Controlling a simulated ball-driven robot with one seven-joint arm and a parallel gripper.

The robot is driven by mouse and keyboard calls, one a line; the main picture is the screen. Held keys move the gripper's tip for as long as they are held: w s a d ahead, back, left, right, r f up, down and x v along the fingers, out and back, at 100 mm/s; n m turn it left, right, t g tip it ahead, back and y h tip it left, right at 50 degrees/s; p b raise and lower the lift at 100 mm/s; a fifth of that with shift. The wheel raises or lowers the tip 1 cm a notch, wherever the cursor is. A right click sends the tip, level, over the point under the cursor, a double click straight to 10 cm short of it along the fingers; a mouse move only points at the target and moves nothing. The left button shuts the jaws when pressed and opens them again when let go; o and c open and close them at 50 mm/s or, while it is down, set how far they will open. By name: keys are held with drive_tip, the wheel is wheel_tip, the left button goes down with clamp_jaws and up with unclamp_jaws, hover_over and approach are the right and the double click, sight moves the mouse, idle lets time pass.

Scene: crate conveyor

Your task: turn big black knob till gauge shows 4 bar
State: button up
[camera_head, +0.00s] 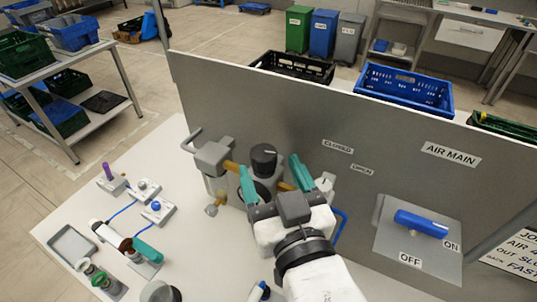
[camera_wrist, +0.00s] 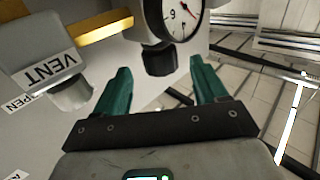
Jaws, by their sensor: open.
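The big black knob (camera_head: 263,158) sits on top of the grey regulator unit in the head view. In the wrist view the black knob (camera_wrist: 160,60) lies just below the round gauge and between my fingers. My gripper (camera_head: 274,178) is open, with one teal finger to each side of the knob's line. In the wrist view both fingers of my gripper (camera_wrist: 160,72) point toward the knob, with nothing gripped and visible gaps beside it.
A grey fitting labelled VENT (camera_wrist: 50,60) stands close by the left finger in the wrist view. A grey panel (camera_head: 320,120) rises behind the unit. A blue lever (camera_head: 422,223) is at right, on the AIR MAIN plate. Small fixtures stand on the bench at left.

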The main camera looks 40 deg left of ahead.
sight(267, 166)
drive_tip(key=shift+x, duration=1.5)
drive_tip(key=c, duration=1.1)
